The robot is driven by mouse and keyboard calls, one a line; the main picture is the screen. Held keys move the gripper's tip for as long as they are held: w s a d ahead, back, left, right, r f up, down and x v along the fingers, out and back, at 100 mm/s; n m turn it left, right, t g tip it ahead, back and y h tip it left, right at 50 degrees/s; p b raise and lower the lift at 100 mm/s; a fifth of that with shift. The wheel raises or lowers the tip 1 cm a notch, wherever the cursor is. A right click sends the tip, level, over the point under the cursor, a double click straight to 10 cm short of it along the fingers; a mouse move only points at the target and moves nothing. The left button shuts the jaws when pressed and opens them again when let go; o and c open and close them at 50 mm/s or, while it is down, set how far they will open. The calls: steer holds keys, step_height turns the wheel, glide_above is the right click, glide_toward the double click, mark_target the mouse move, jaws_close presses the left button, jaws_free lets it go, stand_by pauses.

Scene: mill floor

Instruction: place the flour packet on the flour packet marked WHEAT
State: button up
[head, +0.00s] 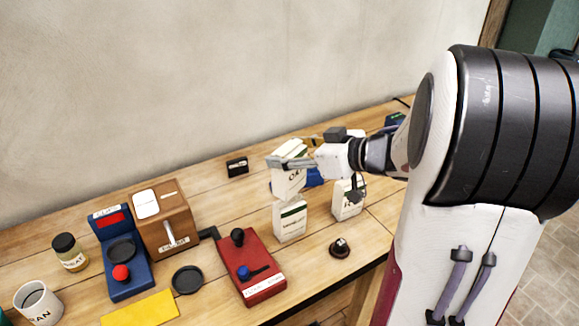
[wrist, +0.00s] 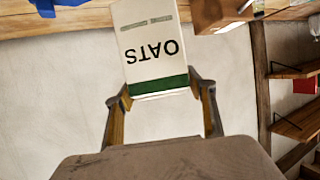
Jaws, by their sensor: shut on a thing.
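My gripper (head: 290,162) is shut on a white flour packet (head: 287,183), which the wrist view shows as the packet marked OATS (wrist: 150,66), with a green band. In the head view the held packet is directly above a second white packet (head: 290,222) that stands on the table. Their edges meet in the picture; I cannot tell whether they touch. A third white packet (head: 348,203) stands to the right, partly hidden by my gripper. The labels on the two standing packets are too small to read, so I cannot tell which is WHEAT.
A red device (head: 262,287) with knobs stands front-left of the packets, and a small dark brown object (head: 340,248) lies front-right. A blue item (head: 314,177) is behind the held packet. A small black box (head: 237,167) stands further back. A wooden box (head: 170,232) and blue scale (head: 130,280) stand left.

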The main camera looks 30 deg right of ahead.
steer(key=shift+f, duration=0.2)
steer(key=shift+f, duration=1.8)
steer(key=shift+f, duration=0.1)
steer(key=o, duration=1.9)
steer(key=shift+o, duration=0.2)
steer(key=shift+s+d+r, duration=0.15)
steer(key=shift+s+r, duration=0.1)
steer(key=shift+s, duration=0.05)
steer(key=v, duration=1.1)
steer(key=shift+s+d, duration=0.1)
